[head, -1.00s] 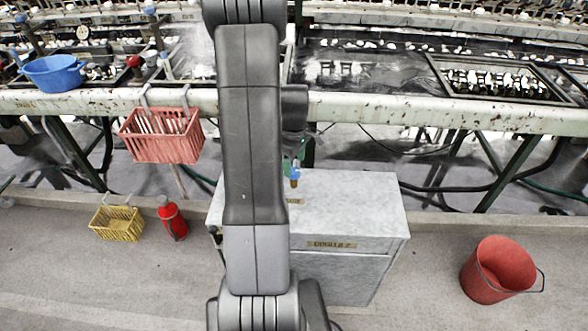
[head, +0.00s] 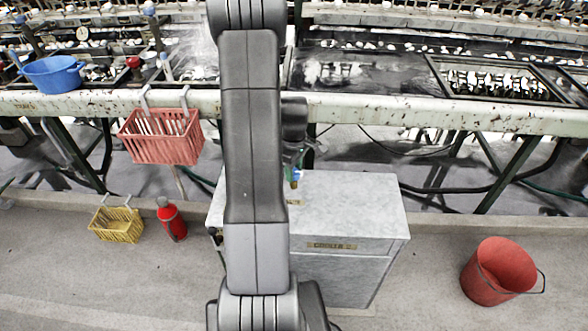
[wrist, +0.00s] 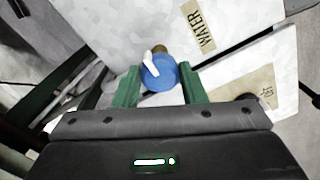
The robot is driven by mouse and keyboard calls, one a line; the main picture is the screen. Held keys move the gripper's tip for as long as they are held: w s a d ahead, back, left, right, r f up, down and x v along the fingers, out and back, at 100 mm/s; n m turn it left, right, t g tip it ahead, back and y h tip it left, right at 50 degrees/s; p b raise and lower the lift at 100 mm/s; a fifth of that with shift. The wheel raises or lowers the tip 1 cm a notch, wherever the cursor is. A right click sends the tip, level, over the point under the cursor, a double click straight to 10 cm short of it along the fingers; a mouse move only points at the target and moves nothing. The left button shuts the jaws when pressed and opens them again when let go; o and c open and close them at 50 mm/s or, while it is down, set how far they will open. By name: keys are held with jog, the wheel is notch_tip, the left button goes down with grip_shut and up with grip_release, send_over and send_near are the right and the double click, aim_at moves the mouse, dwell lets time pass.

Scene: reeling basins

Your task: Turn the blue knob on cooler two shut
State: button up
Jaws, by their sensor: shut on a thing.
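The blue knob (wrist: 160,74) sits on a brass stem on the cooler, near a label that reads WATER. It has a white pointer mark. My gripper (wrist: 160,86) has its green fingers on either side of the knob in the wrist view and is shut on it.
A long bench with basins (head: 450,112) runs behind the cooler. A red basket (head: 160,140) hangs from its rail, and a blue bowl (head: 52,74) stands on it. A yellow basket (head: 117,225), a red bottle (head: 171,220) and a red bucket (head: 495,271) stand on the floor.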

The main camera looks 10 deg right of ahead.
jog(key=shift+m, duration=0.3)
jog(key=m, duration=0.4)
jog(key=shift+b, duration=0.3)
jog(key=m, duration=0.9)
jog(key=shift+b, duration=0.3)
jog(key=shift+m, duration=2.1)
jog(key=o, duration=1)
